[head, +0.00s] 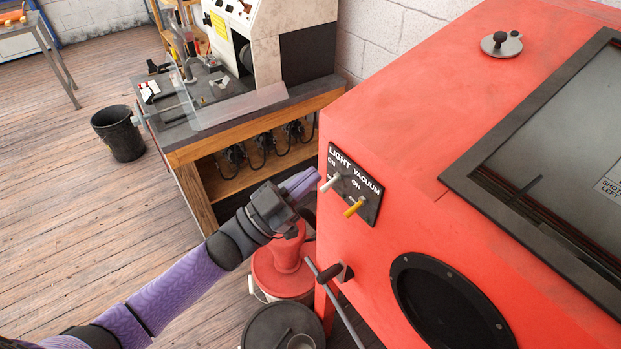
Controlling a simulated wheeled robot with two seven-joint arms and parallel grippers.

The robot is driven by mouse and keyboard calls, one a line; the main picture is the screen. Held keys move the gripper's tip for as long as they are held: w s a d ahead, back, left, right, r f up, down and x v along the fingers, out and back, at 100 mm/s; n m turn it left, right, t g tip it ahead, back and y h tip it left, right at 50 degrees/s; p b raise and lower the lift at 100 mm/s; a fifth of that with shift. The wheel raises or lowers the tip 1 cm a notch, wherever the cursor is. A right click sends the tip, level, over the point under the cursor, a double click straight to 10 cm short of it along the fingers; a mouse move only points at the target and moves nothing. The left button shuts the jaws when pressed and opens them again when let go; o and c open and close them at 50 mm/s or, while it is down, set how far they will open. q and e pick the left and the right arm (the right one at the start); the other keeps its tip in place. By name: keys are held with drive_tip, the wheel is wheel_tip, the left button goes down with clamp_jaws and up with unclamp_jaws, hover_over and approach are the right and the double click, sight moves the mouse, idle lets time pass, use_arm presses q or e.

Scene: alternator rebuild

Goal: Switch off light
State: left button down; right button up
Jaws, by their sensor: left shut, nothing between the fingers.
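The light switch (329,183) is a small white-tipped toggle under the word LIGHT on a black panel (346,170) on the left face of the red cabinet (385,110). A yellow-tipped vacuum toggle (354,207) sits to its right. My left gripper (312,181) is shut and empty, its purple fingertips just left of the light switch. I cannot tell whether they touch it. My right gripper is out of view.
A lever (335,290) sticks out below the panel, near a round black port (450,303). A red bucket (283,275) and a dark bucket (283,330) stand below my left arm. A workbench (250,115) with a machine stands behind.

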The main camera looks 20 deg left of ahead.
use_arm(q)
drive_tip(key=s+a+f+b, duration=0.3)
drive_tip(key=s+a+f, duration=0.1)
drive_tip(key=f, duration=0.3)
drive_tip(key=shift+s+a, duration=0.25)
drive_tip(key=shift+a, duration=0.05)
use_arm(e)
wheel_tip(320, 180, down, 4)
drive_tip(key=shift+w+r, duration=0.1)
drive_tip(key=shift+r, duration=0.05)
use_arm(q)
drive_tip(key=shift+s, duration=0.1)
